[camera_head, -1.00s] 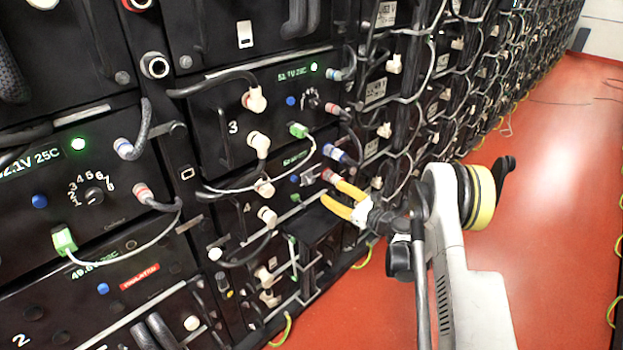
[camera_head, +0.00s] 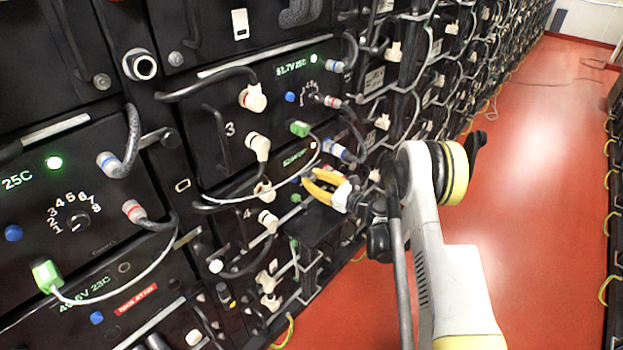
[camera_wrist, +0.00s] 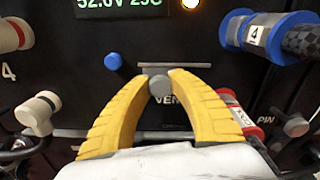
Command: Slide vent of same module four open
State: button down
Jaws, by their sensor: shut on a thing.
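In the wrist view, module four's dark front shows a "4" at the left edge and a lit "52.0V 25C" display (camera_wrist: 118,4). Below the display is a thin grey horizontal strip (camera_wrist: 175,67). My gripper (camera_wrist: 160,84) has two yellow fingers, shut on the grey round vent knob (camera_wrist: 160,88) just under that strip. Lettering starting "VEN" is partly hidden below the knob. In the head view my gripper (camera_head: 307,182) reaches module four's front from the right; the knob is too small to make out there.
A blue button (camera_wrist: 113,61) sits left of the fingers. A blue connector (camera_wrist: 262,34) tagged 4 and a red connector (camera_wrist: 240,120) with cables are close on the right. Pale plugs (camera_wrist: 38,110) stick out at left. Red floor (camera_head: 540,200) is open at right.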

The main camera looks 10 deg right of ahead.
jog(key=shift+w+d, duration=0.65)
jog(key=shift+d, duration=0.25)
jog(key=shift+w+d, duration=0.65)
jog(key=shift+d, duration=0.2)
jog(key=c, duration=1.2)
grip_release()
jog(key=shift+d, duration=0.1)
jog(key=shift+o, duration=0.2)
jog(key=v, duration=1.2)
